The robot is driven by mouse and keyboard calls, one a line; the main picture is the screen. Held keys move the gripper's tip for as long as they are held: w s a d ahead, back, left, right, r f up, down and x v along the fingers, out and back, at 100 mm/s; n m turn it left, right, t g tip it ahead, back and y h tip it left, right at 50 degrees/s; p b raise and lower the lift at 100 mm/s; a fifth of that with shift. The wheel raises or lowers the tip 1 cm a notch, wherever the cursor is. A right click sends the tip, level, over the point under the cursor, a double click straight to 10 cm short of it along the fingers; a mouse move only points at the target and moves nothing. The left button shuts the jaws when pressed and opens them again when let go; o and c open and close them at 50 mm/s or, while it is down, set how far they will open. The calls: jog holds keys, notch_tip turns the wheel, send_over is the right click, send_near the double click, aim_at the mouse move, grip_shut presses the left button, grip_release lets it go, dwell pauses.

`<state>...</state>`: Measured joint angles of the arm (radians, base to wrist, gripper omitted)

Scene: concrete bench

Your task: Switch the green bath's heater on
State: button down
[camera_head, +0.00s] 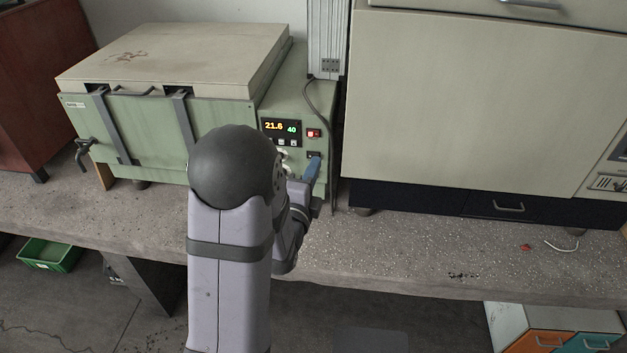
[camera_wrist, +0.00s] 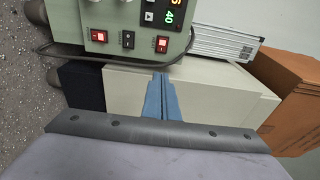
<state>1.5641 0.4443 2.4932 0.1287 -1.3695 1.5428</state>
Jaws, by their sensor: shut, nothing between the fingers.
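The green bath (camera_head: 150,125) stands on the bench at the left with its pale lid closed. Its control panel (camera_head: 270,142) shows 21.6 in orange and 40 in green. In the wrist view the panel has a row of three rocker switches: a red lit one (camera_wrist: 162,44) nearest the display, a dark middle one (camera_wrist: 128,39), and another red lit one (camera_wrist: 98,36). Their labels are unreadable. My gripper (camera_head: 316,158) has blue fingers, shut and empty, close to the dark switch in the head view; contact cannot be told. The wrist view shows the fingertips (camera_wrist: 160,75) below the switches.
A large cream cabinet (camera_head: 480,110) stands right of the bath, leaving a narrow gap. A dark cable (camera_head: 330,120) hangs down beside the panel. A drain tap (camera_head: 84,152) sticks out at the bath's left. The bench front (camera_head: 430,250) is mostly clear.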

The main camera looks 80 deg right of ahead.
jog(key=a+p, duration=0.1)
jog(key=p, duration=0.1)
jog(key=shift+s+r+p, duration=0.15)
jog(key=shift+p, duration=0.15)
jog(key=shift+a+p, duration=0.1)
jog(key=shift+p, duration=0.4)
jog(key=a+p, duration=0.2)
jog(key=p, duration=0.3)
jog(key=shift+n, duration=0.3)
